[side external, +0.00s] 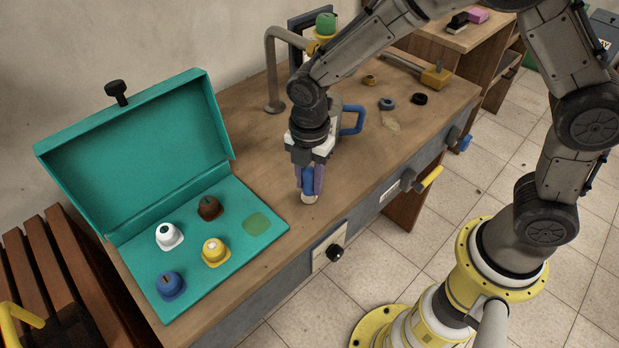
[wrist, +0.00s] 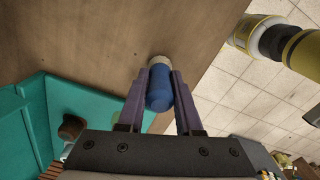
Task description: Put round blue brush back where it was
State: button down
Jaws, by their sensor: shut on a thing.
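My gripper (side external: 309,190) is shut on the round blue brush (side external: 308,179), which has a blue body and a pale end pointing down. In the wrist view the brush (wrist: 159,95) sits between the two purple fingers. It is over the bare wooden table, right of the open teal case (side external: 268,226). I cannot tell whether its pale end touches the table. The case floor holds a white piece (side external: 169,236), a brown piece (side external: 210,207), a yellow piece (side external: 215,251) and a blue piece (side external: 171,284). A bare green patch (side external: 257,223) shows on the case floor's right side.
The raised case lid (side external: 150,150) stands at the back left. Behind my gripper are a grey curved pipe (side external: 270,75) and a blue handle (side external: 352,120). Small rings (side external: 387,104) lie farther right. The table's front edge is close to my gripper.

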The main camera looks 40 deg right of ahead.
jog(key=c, duration=0.6)
grip_release()
notch_tip(320, 180, up, 12)
jog(key=shift+s+d+r, duration=0.1)
jog(key=shift+d+r, duration=0.05)
jog(key=shift+r, duration=0.15)
jog(key=s+d+r+m+t, duration=0.2)
jog(key=s+d+r+m, duration=0.45)
jog(key=d+m, duration=0.2)
jog(key=shift+s+d+f+m+t, duration=0.1)
jog(key=shift+s+d+m+t, duration=0.75)
jog(key=shift+s+m, duration=1.35)
jog(key=shift+s+d+f+m+t, duration=0.15)
jog(key=shift+s+d+m+t, duration=0.2)
jog(key=shift+s+d+m, duration=1.35)
jog(key=shift+s+d+f+m+t, duration=0.1)
jog(key=shift+s+d+m+t, duration=0.5)
jog(key=shift+s+m, duration=2)
